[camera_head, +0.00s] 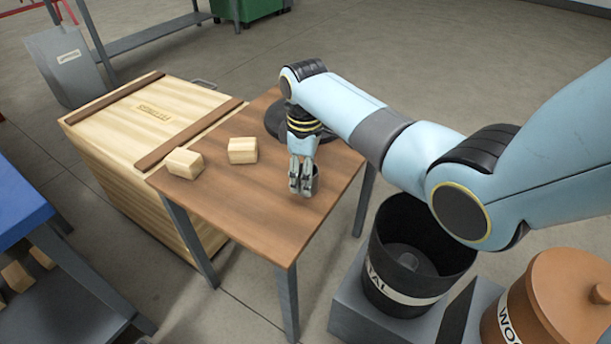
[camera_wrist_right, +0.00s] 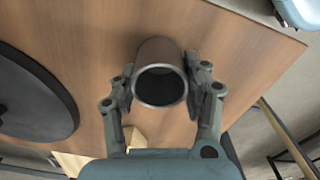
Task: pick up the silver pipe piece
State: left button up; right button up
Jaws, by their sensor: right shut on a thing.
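The silver pipe piece (camera_wrist_right: 160,76) is a short hollow metal tube on the wooden table (camera_head: 258,190). In the right wrist view its open end faces the camera, between my two fingers. My right gripper (camera_head: 303,182) is shut on the pipe piece, with a finger on each side of it. In the head view the pipe piece (camera_head: 315,182) is mostly hidden behind the fingers. I cannot tell whether it touches the tabletop. My left gripper is not in view.
Two wooden blocks (camera_head: 243,150) (camera_head: 184,163) lie on the table. A dark round disc (camera_wrist_right: 30,95) sits behind my right wrist. A black bin marked METAL (camera_head: 401,297) and a brown lidded WOOD bin (camera_head: 565,290) stand right. A wooden crate (camera_head: 110,125) stands left.

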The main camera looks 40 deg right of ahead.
notch_tip(320, 180, up, 4)
jog(key=shift+r+p, duration=0.25)
jog(key=shift+p, duration=0.55)
jog(key=s+d+r+p, duration=0.1)
jog(key=s+r+p, duration=0.3)
jog(key=s, duration=0.7)
notch_tip(320, 180, up, 2)
jog(key=shift+s+d+r, duration=0.1)
jog(key=shift+s+d, duration=0.2)
jog(key=shift+d, duration=0.05)
jog(key=shift+w, duration=0.1)
